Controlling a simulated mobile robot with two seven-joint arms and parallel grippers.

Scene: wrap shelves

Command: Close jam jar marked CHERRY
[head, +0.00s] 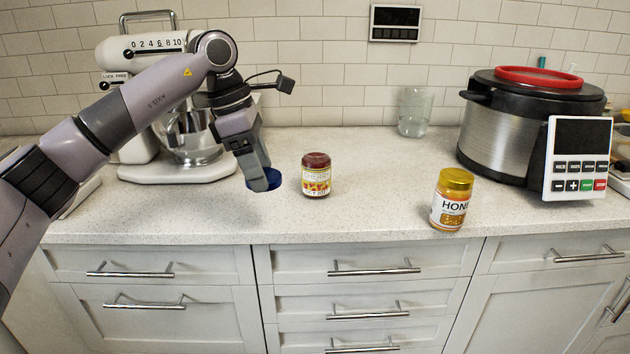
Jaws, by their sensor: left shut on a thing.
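The jam jar marked CHERRY (316,180) stands upright on the counter near the middle of the head view. Its label is pale with red fruit, and its top is dark red; I cannot tell if that is a lid or jam behind glass. My left gripper (264,183) points down just left of the jar, apart from it. It is shut on a round dark blue thing (276,177), perhaps a lid, partly hidden by the fingers and low over the counter. My right gripper is not in view.
A honey jar (453,199) with a gold lid stands right of the cherry jar. A glass (414,112) is behind. A steel cooker (518,125) stands at right, a white stand mixer (185,160) behind my left arm. The counter between the jars is clear.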

